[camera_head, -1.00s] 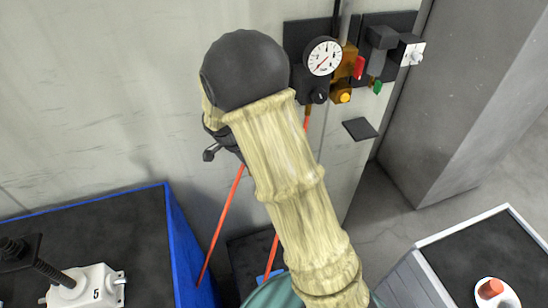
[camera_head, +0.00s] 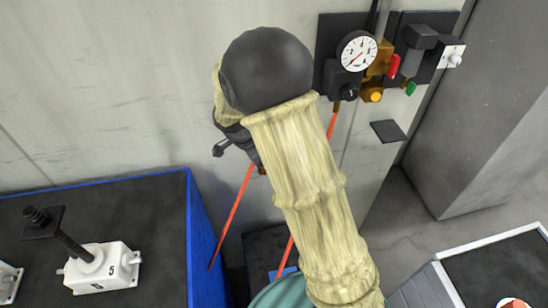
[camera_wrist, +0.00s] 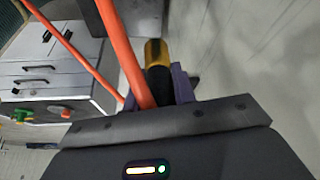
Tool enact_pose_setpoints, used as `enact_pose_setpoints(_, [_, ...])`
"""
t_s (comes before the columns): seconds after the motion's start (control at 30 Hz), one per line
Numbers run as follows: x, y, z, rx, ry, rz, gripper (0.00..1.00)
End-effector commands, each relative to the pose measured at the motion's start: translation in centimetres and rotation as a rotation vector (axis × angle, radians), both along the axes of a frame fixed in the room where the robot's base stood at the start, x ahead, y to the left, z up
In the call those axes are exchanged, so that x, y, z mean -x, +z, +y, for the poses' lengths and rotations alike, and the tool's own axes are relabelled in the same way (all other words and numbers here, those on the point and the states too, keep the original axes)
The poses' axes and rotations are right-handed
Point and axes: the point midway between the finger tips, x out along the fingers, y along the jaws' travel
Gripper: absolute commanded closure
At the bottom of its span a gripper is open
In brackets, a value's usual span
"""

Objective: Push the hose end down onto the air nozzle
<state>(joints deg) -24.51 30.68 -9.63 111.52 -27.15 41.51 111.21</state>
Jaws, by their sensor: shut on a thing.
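My gripper (camera_wrist: 158,92) is shut on the hose end (camera_wrist: 156,62), a black sleeve with a yellow-brass tip, in the wrist view. The orange hose (camera_wrist: 128,55) runs beside the sleeve. In the head view my arm hides most of the gripper; part of it shows by the wall, with the orange hose (camera_head: 236,206) hanging below. Another stretch of hose (camera_head: 333,122) hangs from the wall fittings. I cannot make out the air nozzle for certain in either view.
A pressure gauge (camera_head: 357,50) with brass fittings, red and green parts is on the wall. A blue-edged dark bench (camera_head: 150,207) at left carries a white screw jack (camera_head: 101,267) marked 5. A grey pillar (camera_head: 495,150) stands right. Drawers (camera_wrist: 55,70) show in the wrist view.

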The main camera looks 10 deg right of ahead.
Motion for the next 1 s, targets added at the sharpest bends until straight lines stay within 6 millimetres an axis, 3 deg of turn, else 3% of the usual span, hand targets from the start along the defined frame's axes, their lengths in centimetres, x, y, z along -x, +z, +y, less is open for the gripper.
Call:
enact_pose_setpoints(0.17, [-0.4,-2.6,-1.0,0.004,0.140,0.005,0.99])
enact_pose_setpoints(0.43, [-0.9,-8.4,-3.1,0.002,0.532,0.008,0.99])
enact_pose_setpoints(0.7, [0.0,-13.4,-5.1,-0.002,0.941,0.007,0.99])
enact_pose_setpoints(1.0, [1.4,-16.1,-5.9,-0.002,1.276,0.001,0.99])
